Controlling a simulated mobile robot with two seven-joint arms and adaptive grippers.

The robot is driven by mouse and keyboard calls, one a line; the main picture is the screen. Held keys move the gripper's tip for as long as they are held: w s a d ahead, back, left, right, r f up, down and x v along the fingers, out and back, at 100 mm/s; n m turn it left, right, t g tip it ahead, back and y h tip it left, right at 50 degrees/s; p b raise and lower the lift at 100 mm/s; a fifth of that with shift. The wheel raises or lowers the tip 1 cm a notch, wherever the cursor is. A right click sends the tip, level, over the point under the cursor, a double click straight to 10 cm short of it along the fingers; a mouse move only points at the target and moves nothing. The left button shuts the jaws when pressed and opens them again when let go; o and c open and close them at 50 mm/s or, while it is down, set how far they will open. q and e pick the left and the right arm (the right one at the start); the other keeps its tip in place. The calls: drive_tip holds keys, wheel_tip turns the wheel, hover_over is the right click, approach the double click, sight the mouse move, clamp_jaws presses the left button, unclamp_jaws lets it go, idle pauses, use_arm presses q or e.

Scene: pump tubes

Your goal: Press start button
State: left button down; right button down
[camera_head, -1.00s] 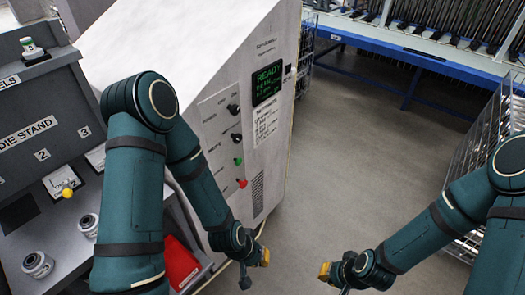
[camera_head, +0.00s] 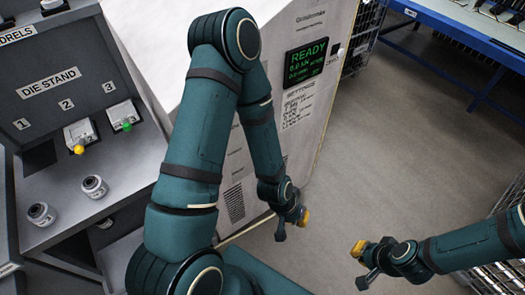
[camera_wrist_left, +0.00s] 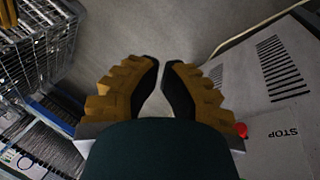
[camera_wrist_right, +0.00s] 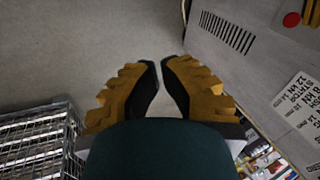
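The machine with the control panel (camera_head: 310,105) stands left of centre in the head view. Its green screen (camera_head: 306,60) reads READY. My left arm crosses in front of the panel, and no start button shows in any current view. In the left wrist view a red button (camera_wrist_left: 241,130) sits beside a STOP label (camera_wrist_left: 284,133). My left gripper (camera_head: 291,223) is empty in front of the machine's lower front, a narrow gap between its fingertips in the left wrist view (camera_wrist_left: 160,66). My right gripper (camera_head: 362,264) is empty over the floor, also with a narrow gap (camera_wrist_right: 159,64).
The die stand (camera_head: 50,85) with yellow and green knobs is at the left, two round dies (camera_head: 94,186) on its shelf. A blue table (camera_head: 450,45) stands at the back right. A wire rack (camera_wrist_right: 40,145) is near my right gripper. The floor (camera_head: 390,150) between is clear.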

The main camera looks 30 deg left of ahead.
use_arm(q)
drive_tip(key=s+d+f+m+g+y+b, duration=0.1)
drive_tip(key=s+f+m+g+y, duration=0.1)
drive_tip(key=s+f+m+g, duration=0.4)
drive_tip(key=w+a+f+m+g+y+b, duration=0.15)
drive_tip(key=a+f+m+y, duration=0.25)
drive_tip(key=a+m+y, duration=0.4)
drive_tip(key=w+r+m+t+y, duration=0.2)
drive_tip(key=w+m+t+y, duration=0.1)
drive_tip(key=w+y, duration=0.1)
drive_tip(key=w+a+r+m+t+y+b, duration=0.1)
drive_tip(key=w+r+m+t+y, duration=0.1)
drive_tip(key=w, duration=0.5)
drive_tip(key=w+a+r+m+t+y, duration=0.1)
drive_tip(key=w+r+m+t+y, duration=0.2)
drive_tip(key=w+m+t+y, duration=0.1)
drive_tip(key=shift+w+t+y, duration=0.85)
drive_tip(key=shift+w+y, duration=0.15)
drive_tip(key=shift+w, duration=0.15)
drive_tip(key=shift+r, duration=0.1)
drive_tip(key=f+x, duration=0.1)
drive_tip(key=x, duration=1.3)
drive_tip(key=shift+r, duration=0.5)
